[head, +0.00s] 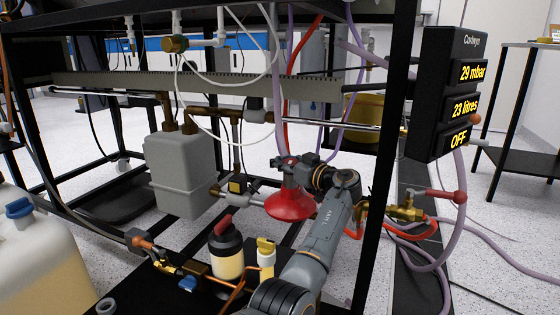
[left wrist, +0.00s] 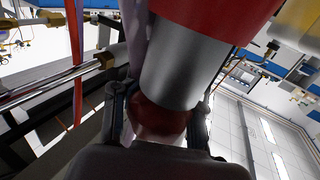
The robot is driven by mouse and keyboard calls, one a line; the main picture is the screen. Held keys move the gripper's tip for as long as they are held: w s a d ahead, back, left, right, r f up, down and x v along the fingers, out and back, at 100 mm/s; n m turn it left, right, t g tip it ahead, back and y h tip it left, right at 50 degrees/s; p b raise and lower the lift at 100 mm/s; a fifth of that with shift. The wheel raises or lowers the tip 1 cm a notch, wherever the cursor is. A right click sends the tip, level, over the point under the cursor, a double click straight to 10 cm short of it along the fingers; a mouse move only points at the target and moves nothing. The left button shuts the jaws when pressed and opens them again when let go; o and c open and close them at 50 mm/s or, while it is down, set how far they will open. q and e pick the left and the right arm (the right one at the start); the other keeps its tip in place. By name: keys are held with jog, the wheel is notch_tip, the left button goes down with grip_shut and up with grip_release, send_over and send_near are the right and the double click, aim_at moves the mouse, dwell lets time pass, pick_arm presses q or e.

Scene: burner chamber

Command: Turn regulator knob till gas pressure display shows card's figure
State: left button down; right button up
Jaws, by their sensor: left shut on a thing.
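The regulator is a red bell-shaped body (head: 291,205) low in the frame's middle in the head view. In the left wrist view its red body (left wrist: 215,18) tops a grey metal collar (left wrist: 185,70), with the dark red knob (left wrist: 160,118) at the collar's end. My left gripper (head: 297,168) is at the regulator's top. Its fingers (left wrist: 158,112) are shut on the knob from both sides. The black display box (head: 440,112) at the right reads 29 mbar, 23 litres and OFF. I cannot make out a card with a figure. My right gripper is out of view.
A black frame post (head: 388,160) stands just right of my left arm. A grey meter box (head: 182,170) is left of the regulator. Red and purple hoses (head: 440,235), brass valves and a black-capped jar (head: 227,250) crowd around. A small table (head: 520,155) stands at the right.

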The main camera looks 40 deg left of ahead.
pick_arm(q)
jog(key=shift+w+d+f, duration=0.1)
jog(key=shift+d, duration=0.2)
jog(key=c, duration=1.1)
grip_release()
jog(key=shift+d, duration=0.1)
notch_tip(320, 180, up, 10)
jog(key=shift+r, duration=0.1)
